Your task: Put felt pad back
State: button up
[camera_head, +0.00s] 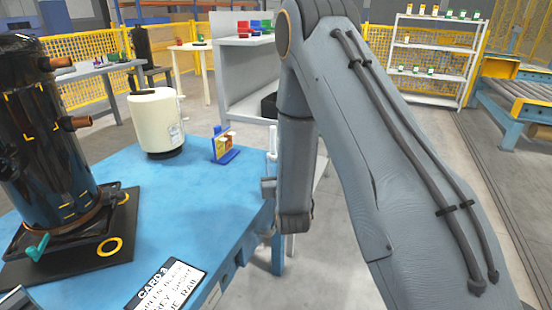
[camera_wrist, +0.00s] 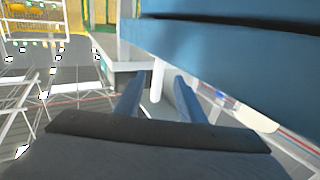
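My gripper (camera_wrist: 158,92) shows in the wrist view with two bluish fingers apart and nothing seen held between them. In the head view my arm hides most of the gripper. I cannot make out a felt pad for certain in either view.
A cream tank (camera_head: 156,125) and a small blue stand with a card (camera_head: 224,145) are at the pallet's back. A lettered card (camera_head: 165,285) lies near the front edge. A grey bench (camera_head: 245,85) and a white shelf (camera_head: 432,55) stand behind. The pallet's middle is clear.

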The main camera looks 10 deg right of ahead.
jog(key=shift+s+r, duration=0.1)
jog(key=shift+s, duration=0.75)
jog(key=shift+r+g, duration=0.25)
jog(key=shift+g, duration=0.65)
jog(key=shift+s+r+g+y, duration=0.2)
jog(key=shift+s+g+y, duration=0.1)
jog(key=shift+g, duration=0.5)
jog(key=s+r+g, duration=0.2)
jog(key=s+g, duration=0.3)
jog(key=s, duration=0.6)
jog(key=s+r+g, duration=0.2)
jog(key=s+g, duration=0.2)
jog(key=s, duration=0.8)
jog(key=s+r+g+y, duration=0.1)
jog(key=s+r+g, duration=0.2)
jog(key=s, duration=0.9)
jog(key=g, duration=0.2)
jog(key=shift+d+n+g, duration=0.3)
jog(key=shift+n, duration=0.1)
jog(key=shift+s, duration=0.1)
jog(key=r+p, duration=0.2)
jog(key=p, duration=0.1)
jog(key=r+p, duration=0.2)
jog(key=p, duration=0.2)
jog(key=s+r+p, duration=0.1)
jog(key=p, duration=0.2)
jog(key=shift+d+r+p, duration=0.25)
jog(key=shift+r+p, duration=0.1)
jog(key=shift+r, duration=0.05)
